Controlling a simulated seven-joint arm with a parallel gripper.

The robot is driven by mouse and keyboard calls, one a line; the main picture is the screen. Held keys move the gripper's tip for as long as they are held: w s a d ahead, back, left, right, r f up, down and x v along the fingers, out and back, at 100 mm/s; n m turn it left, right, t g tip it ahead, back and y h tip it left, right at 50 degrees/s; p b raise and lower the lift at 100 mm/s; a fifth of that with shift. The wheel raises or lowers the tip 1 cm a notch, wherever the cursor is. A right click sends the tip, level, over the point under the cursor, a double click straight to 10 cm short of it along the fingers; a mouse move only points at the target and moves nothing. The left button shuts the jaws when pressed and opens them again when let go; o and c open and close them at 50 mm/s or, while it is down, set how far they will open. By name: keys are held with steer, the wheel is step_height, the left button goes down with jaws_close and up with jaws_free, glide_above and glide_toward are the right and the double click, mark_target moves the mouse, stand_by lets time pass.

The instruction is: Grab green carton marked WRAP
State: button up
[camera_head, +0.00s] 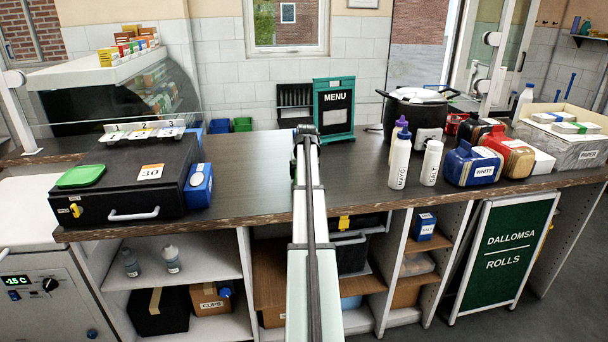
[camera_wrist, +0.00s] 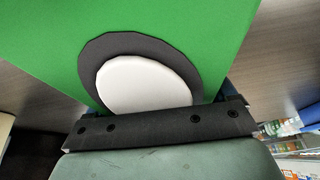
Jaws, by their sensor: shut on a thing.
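A green carton (camera_wrist: 165,22) fills the upper part of the wrist view, close to the camera. Its face has a dark grey disc with a white oval in it; no lettering on it is readable. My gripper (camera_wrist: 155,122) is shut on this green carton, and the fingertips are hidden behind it. In the head view my arm reaches forward over the counter and hides the carton and the jaws. The word WRAP cannot be read in either view.
On the counter (camera_head: 250,180), a black case (camera_head: 120,190) with a green lid stands left. A green-framed menu board (camera_head: 334,108) stands behind my arm. White bottles (camera_head: 400,160), a black pot (camera_head: 418,112) and a paper box (camera_head: 565,140) are right. The counter's middle is mostly clear.

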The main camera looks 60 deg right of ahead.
step_height(320, 180, up, 18)
stand_by(0.6)
